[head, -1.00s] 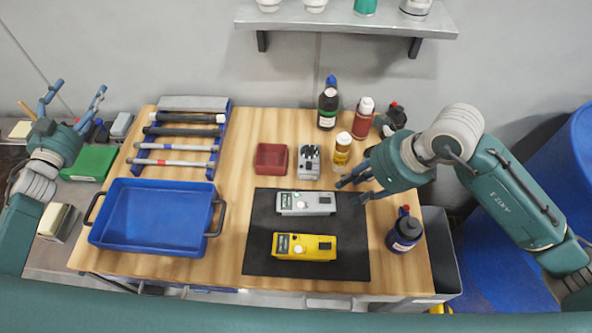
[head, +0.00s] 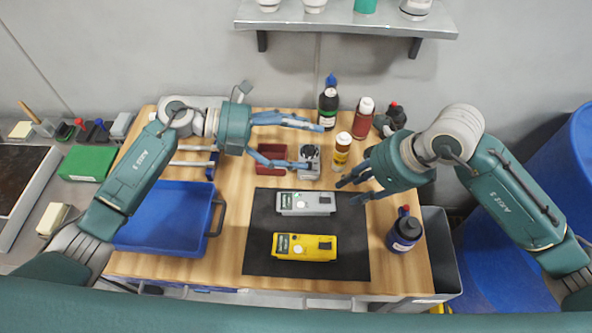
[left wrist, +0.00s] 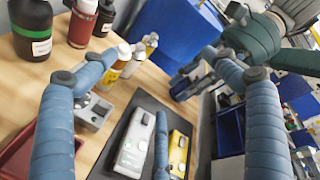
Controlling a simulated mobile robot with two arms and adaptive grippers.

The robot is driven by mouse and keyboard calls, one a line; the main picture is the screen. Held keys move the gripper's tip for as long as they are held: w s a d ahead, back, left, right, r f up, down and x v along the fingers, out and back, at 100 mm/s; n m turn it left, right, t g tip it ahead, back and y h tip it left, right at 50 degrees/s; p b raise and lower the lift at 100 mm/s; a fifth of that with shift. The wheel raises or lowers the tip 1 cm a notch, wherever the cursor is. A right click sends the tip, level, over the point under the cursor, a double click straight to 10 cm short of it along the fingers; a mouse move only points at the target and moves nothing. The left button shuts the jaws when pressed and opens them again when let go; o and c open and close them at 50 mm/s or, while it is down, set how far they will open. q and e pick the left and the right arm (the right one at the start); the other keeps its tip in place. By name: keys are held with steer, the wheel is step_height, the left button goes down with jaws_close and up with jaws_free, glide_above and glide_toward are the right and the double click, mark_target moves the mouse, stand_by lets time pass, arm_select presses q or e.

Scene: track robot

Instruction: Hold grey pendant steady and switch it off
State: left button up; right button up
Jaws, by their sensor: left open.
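The grey pendant (head: 300,203) lies on a black mat (head: 262,232), with a green display and a dark button on its top. In the left wrist view the grey pendant (left wrist: 132,145) lies partly behind a blue finger. My left gripper (head: 312,146) is open and empty, above and behind the pendant, over the red tray and a small grey fixture. My right gripper (head: 348,192) is just right of the pendant's right end, fingers spread and apart; I cannot tell whether they touch it.
A yellow pendant (head: 318,248) lies in front of the grey one. Bottles, including a yellow one (head: 342,150), stand behind right. A dark blue bottle (head: 404,232) stands at the right. The blue tray (head: 165,245) is at the left, partly under my left arm.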

arm_select(q)
steer(key=s+d+f+m+g+y, duration=0.2)
steer(key=s+d+m+g+y, duration=0.1)
steer(key=s+d+m, duration=0.1)
steer(key=m+t+y, duration=0.1)
steer(key=m+y, duration=0.9)
steer(key=y, duration=0.2)
glide_toward(296, 197)
step_height(296, 197, down, 10)
steer(key=shift+s+a+r, duration=0.1)
steer(key=shift+c, duration=0.5)
